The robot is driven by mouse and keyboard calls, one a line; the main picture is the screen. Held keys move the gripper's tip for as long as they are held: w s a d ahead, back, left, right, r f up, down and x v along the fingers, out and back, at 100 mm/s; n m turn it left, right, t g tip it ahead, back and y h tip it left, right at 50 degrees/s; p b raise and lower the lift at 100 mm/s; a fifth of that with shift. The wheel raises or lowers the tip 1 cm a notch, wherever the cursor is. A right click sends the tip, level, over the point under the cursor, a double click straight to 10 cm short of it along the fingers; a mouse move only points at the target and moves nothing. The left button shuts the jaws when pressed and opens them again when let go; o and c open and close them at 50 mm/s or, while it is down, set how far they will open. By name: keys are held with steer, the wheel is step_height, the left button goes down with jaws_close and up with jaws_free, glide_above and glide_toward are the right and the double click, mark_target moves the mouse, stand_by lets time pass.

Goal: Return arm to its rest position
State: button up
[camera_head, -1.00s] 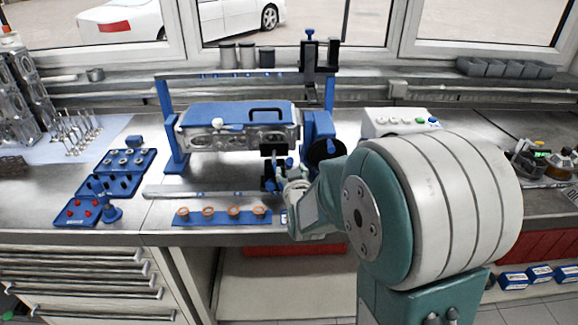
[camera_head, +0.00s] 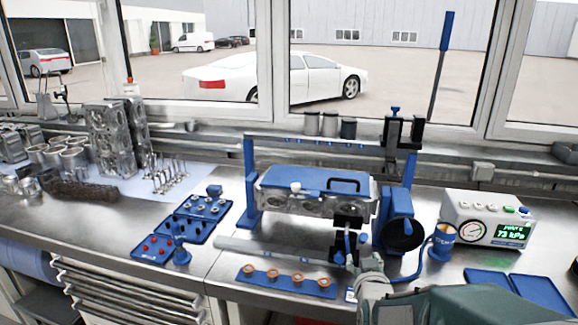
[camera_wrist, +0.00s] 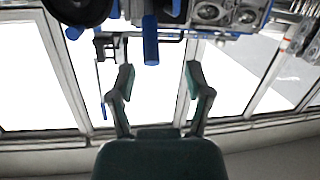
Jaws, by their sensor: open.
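My arm (camera_head: 470,305) shows at the bottom right of the head view, with its wrist part low in front of the bench. My gripper (camera_wrist: 160,82) is open in the wrist view, its two teal fingertips well apart. No object is held between them. In the wrist view, a blue cylinder (camera_wrist: 150,40) shows above and between the fingers; its distance is unclear. The cylinder head (camera_head: 315,190) with its blue top plate sits in the blue stand (camera_head: 250,185). The fingers are hard to make out in the head view, near the black-and-blue fixture (camera_head: 348,225) at the head's front.
A gauge box (camera_head: 487,220) reading about 73 kPa and a blue cup (camera_head: 442,242) stand right of the stand. Blue part trays (camera_head: 205,207) lie left; a blue strip with copper-coloured rings (camera_head: 285,284) lies in front. Engine parts (camera_head: 110,140) crowd the far left.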

steer(key=s+a+r+g, duration=0.1)
steer(key=s+g, duration=0.2)
steer(key=s, duration=0.5)
steer(key=s+a+r+g+y, duration=0.1)
steer(key=s+a+g, duration=0.1)
steer(key=s, duration=0.6)
steer(key=s+a+r+g+y, duration=0.1)
steer(key=s+g, duration=0.3)
steer(key=s, duration=0.4)
steer(key=shift+a+r+g, duration=0.25)
steer(key=shift+a+g, duration=0.15)
steer(key=shift+a, duration=0.3)
